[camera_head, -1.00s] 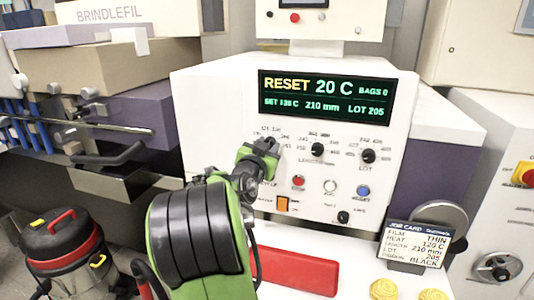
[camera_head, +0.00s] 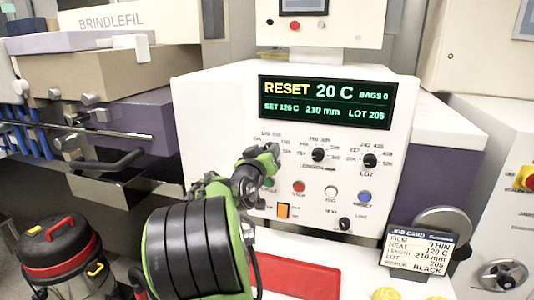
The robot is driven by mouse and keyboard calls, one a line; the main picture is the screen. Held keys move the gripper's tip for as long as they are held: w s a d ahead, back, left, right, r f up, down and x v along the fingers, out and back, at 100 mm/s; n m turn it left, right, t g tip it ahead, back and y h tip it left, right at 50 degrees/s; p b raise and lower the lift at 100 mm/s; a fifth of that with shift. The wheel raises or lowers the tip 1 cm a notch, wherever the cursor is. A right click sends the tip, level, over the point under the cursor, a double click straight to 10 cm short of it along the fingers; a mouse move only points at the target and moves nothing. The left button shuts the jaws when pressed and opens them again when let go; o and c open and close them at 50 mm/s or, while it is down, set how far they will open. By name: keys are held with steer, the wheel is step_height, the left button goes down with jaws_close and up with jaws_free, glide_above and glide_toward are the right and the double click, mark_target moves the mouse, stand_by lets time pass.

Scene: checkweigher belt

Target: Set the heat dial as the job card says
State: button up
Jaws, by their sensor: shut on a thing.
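The white machine front (camera_head: 225,125) carries a display (camera_head: 325,102) that reads RESET, 20 C, BAGS 0, SET 120 C, 210 mm, LOT 205. My gripper (camera_head: 270,155) is shut on the heat dial at the left of the dial row; the gripper hides the dial, and part of its printed scale shows above. The job card (camera_head: 419,252) at the lower right reads film THIN, heat 120 C, length 210 mm, lot 205, ribbon BLACK.
The length dial (camera_head: 318,155) and lot dial (camera_head: 370,161) are to the right. Below are a red button (camera_head: 298,187), white button (camera_head: 330,191), blue button (camera_head: 364,197), orange switch (camera_head: 283,210) and black knob (camera_head: 345,224). A red bar (camera_head: 300,277) lies in front.

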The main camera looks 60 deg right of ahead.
steer(key=shift+f, duration=0.1)
stand_by(0.4)
steer(key=o, duration=1)
steer(key=shift+o, duration=0.2)
steer(key=s+a+b, duration=0.2)
steer(key=a, duration=1.3)
steer(key=shift+s+a, duration=0.2)
steer(key=shift+a, duration=0.1)
